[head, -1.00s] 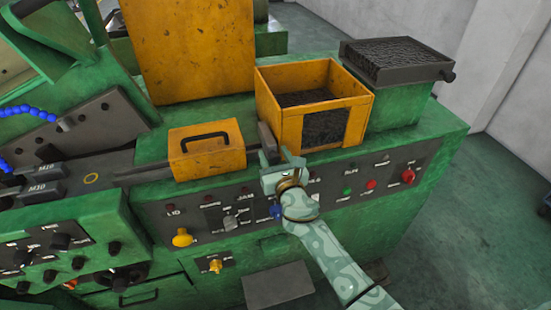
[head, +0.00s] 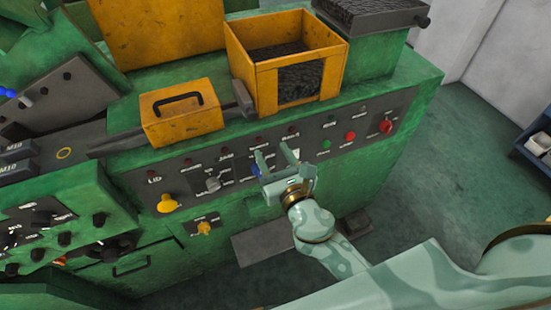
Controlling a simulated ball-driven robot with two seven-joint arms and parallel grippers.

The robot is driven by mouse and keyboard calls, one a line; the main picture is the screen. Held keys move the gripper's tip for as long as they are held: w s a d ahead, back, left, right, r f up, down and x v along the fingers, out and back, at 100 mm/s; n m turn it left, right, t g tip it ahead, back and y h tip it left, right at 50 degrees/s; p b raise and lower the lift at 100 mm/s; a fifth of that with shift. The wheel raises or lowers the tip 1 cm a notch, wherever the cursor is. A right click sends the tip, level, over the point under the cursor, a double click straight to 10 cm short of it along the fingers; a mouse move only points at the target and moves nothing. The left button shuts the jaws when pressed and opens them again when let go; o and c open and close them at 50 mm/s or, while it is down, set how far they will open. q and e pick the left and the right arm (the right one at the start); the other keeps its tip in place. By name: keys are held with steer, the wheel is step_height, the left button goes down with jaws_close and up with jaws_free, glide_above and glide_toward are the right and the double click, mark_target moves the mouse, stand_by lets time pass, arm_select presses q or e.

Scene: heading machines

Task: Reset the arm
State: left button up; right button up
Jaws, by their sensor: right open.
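My right arm (head: 316,222), pale green with a mottled pattern, reaches in from the lower right. Its right gripper (head: 276,156) is open and empty, in front of the machine's control panel (head: 185,182), with its two fingers pointing up and away. It hides part of the panel, and a blue knob (head: 255,170) shows just left of it. I cannot tell whether the fingers touch the panel. My left gripper is out of view.
Above the panel are an orange bin (head: 265,88) with dark contents, a dark lever (head: 243,98) and an orange lid with a handle (head: 182,124). Green floor (head: 430,195) is open at right.

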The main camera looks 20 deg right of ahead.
steer(key=shift+s, duration=0.45)
steer(key=s+d+f+m+g+b, duration=0.1)
steer(key=s+f+m+g+b, duration=0.2)
steer(key=f+m, duration=0.7)
steer(key=s+d+f+m+g+b, duration=0.1)
steer(key=s+f+m+g, duration=0.3)
steer(key=f, duration=1.1)
steer(key=s+d+f+m+g+b, duration=0.15)
steer(key=s+f+m, duration=0.45)
steer(key=f, duration=0.7)
steer(key=s+d+f+m+g+b, duration=0.3)
steer(key=s+f+m+b, duration=0.3)
steer(key=s+f, duration=0.7)
steer(key=s+d+f+m+g+b, duration=0.3)
steer(key=s+f+m+g+b, duration=0.2)
steer(key=s+f, duration=0.8)
steer(key=shift+s+f+m+g+h+b, duration=0.2)
steer(key=shift+s+m+g+h+b, duration=0.15)
steer(key=shift+m+b, duration=0.4)
